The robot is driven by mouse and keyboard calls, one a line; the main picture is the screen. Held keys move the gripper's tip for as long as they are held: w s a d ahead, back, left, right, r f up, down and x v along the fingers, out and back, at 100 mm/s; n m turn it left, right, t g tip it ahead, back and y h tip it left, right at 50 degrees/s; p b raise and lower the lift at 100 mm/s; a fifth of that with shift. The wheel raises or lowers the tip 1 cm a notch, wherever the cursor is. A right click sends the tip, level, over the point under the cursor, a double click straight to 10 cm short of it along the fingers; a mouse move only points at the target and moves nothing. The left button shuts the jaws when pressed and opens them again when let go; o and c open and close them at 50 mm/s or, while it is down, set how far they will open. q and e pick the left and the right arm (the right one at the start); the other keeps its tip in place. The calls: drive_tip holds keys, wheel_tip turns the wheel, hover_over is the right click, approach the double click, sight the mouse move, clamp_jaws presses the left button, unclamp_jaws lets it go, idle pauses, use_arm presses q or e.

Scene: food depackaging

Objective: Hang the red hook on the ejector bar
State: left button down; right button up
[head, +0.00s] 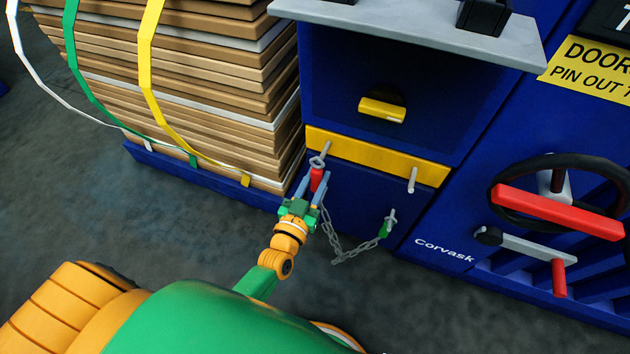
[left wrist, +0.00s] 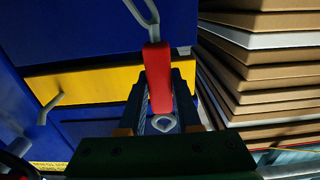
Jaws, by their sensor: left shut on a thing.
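The red hook (head: 317,179) has a red grip and a grey metal loop at its top. My left gripper (head: 318,187) is shut on its red grip, which also shows upright between the fingers in the left wrist view (left wrist: 157,75). The yellow ejector bar (head: 375,159) crosses the blue machine, with a grey peg near each end. The hook's loop overlaps the left peg (head: 326,149) in the head view; I cannot tell whether it is around it. In the left wrist view, the loop (left wrist: 145,12) is cut off at the top. My right gripper is not in view.
A grey chain (head: 342,253) hangs from the red hook to a green hook (head: 384,231) on the machine's lower right. Strapped cardboard (head: 220,105) stands close left of my gripper. A handwheel (head: 555,210) is at right. Floor in front is clear.

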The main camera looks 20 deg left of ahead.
use_arm(q)
drive_tip(key=shift+w+f+b, duration=0.65)
drive_tip(key=shift+w+b, duration=0.3)
drive_tip(key=shift+b, duration=0.05)
drive_tip(key=shift+w, duration=0.15)
drive_tip(key=shift+w, duration=0.1)
drive_tip(key=shift+w+d+b, duration=0.1)
drive_tip(key=shift+w+b, duration=0.35)
drive_tip(key=shift+w, duration=0.55)
drive_tip(key=shift+f, duration=0.2)
drive_tip(key=c, duration=0.5)
unclamp_jaws()
